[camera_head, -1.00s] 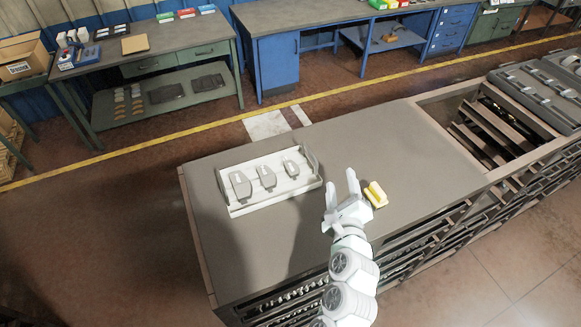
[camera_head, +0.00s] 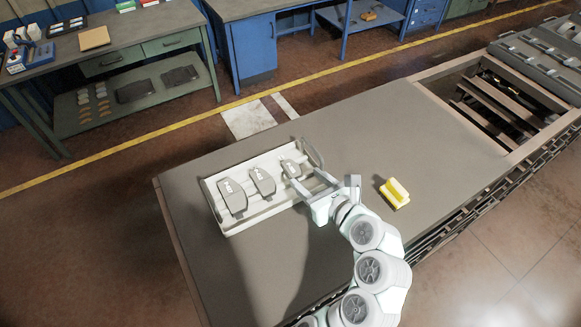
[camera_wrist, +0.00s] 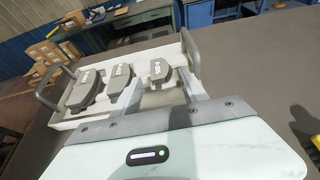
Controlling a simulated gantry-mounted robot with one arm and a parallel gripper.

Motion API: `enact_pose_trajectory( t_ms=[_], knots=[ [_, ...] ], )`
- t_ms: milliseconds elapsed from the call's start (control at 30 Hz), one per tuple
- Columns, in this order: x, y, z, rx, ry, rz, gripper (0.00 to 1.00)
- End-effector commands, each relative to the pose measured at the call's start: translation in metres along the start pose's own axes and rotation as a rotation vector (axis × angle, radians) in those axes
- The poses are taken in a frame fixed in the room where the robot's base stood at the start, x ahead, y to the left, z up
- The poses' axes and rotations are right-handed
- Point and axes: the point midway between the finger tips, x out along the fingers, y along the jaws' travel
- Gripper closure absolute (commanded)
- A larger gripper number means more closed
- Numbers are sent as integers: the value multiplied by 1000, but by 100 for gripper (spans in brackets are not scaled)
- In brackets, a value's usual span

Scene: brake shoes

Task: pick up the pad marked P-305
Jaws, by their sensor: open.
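Three dark grey brake pads lie in a row in a white tray (camera_head: 222,216) with raised handles. They are the left pad (camera_head: 232,197), the middle pad (camera_head: 263,181) and the right pad (camera_head: 290,168). Each bears white lettering, too small and blurred for me to tell which is P-305. My gripper (camera_head: 303,178) is open at the tray's right end, its fingers pointing toward the right pad. In the wrist view the smallest pad (camera_wrist: 160,71) lies ahead between the fingers, with no clear contact. The middle pad (camera_wrist: 121,82) and left pad (camera_wrist: 86,89) are further left.
A yellow block (camera_head: 395,193) sits on the grey bench top (camera_head: 400,130) right of my gripper. The tray's upright handle (camera_wrist: 191,50) stands close by the smallest pad. An open slatted bay (camera_head: 500,105) lies far right. The bench between is clear.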

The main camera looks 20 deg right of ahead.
Motion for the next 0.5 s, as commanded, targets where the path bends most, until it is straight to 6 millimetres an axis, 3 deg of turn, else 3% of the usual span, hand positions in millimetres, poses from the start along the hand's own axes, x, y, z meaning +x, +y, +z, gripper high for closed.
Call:
enact_pose_trajectory(
  t_ms=[333,500],
  knots=[
    [30,0,0,-3,3,1,49],
    [54,1,-1,-2,3,3,49]
  ],
)
